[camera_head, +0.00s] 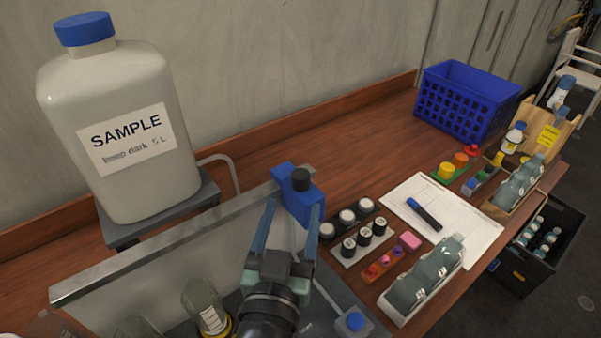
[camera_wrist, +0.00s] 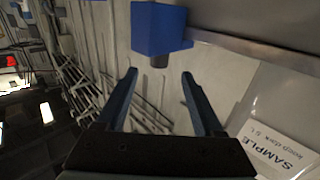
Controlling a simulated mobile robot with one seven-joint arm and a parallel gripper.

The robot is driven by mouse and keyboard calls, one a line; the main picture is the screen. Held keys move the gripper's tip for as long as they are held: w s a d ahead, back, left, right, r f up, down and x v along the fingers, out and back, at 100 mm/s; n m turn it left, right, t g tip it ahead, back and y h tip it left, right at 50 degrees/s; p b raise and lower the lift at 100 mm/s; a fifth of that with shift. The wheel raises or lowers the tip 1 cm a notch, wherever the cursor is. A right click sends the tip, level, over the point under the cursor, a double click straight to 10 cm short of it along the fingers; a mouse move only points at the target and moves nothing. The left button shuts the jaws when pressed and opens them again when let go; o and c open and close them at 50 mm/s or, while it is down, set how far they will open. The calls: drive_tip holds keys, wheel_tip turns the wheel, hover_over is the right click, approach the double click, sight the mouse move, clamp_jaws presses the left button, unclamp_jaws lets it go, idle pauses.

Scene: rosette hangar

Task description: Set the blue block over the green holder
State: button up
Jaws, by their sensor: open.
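My gripper (camera_head: 293,206) is open and empty, its fingers pointing at a large blue block with a black knob (camera_head: 284,181) on the top edge of a grey panel. In the wrist view this block (camera_wrist: 157,28) is just beyond the fingertips (camera_wrist: 159,73), with its dark knob between their lines; no contact shows. A much smaller blue block (camera_head: 481,177) sits in a row of small coloured pieces at the right of the table. A flat green holder (camera_head: 437,175) lies beside that row, carrying yellow, orange and red round pieces.
A big SAMPLE jug (camera_head: 120,130) stands left on a grey stand. The grey panel (camera_head: 170,255) borders the wooden table. A blue basket (camera_head: 468,98) stands behind.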

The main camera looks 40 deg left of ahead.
sight(299, 185)
drive_tip(key=p+x, duration=0.1)
drive_tip(key=x, duration=0.7)
drive_tip(key=shift+w, duration=0.25)
clamp_jaws()
idle(1.1)
